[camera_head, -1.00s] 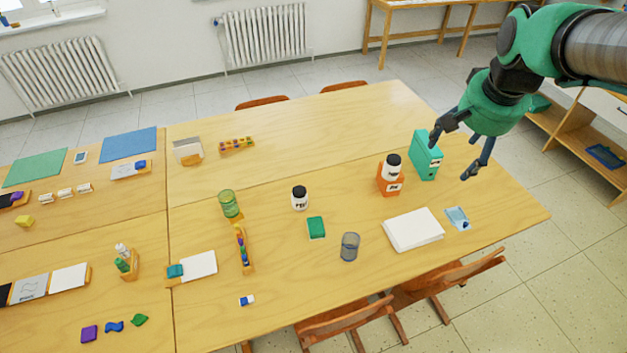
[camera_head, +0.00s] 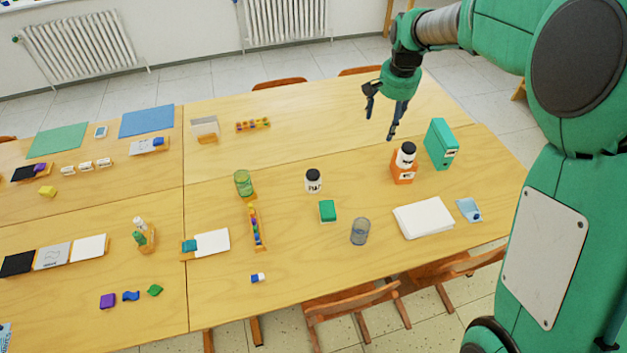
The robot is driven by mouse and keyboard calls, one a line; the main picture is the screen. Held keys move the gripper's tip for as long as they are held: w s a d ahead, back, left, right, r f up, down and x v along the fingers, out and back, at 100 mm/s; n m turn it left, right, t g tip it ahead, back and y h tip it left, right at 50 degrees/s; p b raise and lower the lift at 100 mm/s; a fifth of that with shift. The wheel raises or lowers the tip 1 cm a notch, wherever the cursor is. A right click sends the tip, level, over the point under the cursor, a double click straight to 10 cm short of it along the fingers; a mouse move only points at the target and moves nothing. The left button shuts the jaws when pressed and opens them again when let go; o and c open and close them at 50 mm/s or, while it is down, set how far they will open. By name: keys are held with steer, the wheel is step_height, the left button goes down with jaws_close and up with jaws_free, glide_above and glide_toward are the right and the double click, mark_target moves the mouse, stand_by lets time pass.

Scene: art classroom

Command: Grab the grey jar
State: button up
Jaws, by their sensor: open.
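The grey jar (camera_head: 360,232) is a see-through, smoky grey cylinder. It stands upright near the front edge of the right table, left of a white paper stack. My gripper (camera_head: 380,126) is open and empty, with its dark fingers pointing down. It hangs over the back part of the table, well behind the jar and apart from it. Nothing hides the jar.
Close to the jar are a green block (camera_head: 327,211), the white paper stack (camera_head: 423,218) and a black-lidded white jar (camera_head: 313,181). An orange box (camera_head: 403,171) with another such jar and a teal box (camera_head: 441,144) stand behind. Chairs (camera_head: 350,305) line the front edge.

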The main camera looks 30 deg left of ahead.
steer(key=w+a+f+g+p, duration=0.1)
steer(key=w+a+f, duration=0.1)
steer(key=a+f, duration=1.3)
steer(key=p, duration=0.1)
glide_above(313, 173)
steer(key=shift+g+h, duration=0.3)
steer(key=shift+h, duration=0.1)
step_height(313, 173, down, 13)
steer(key=shift+r, duration=0.2)
steer(key=shift+s+f, duration=0.1)
steer(key=shift+f, duration=4.2)
steer(key=shift+f, duration=2.6)
steer(key=c, duration=1.5)
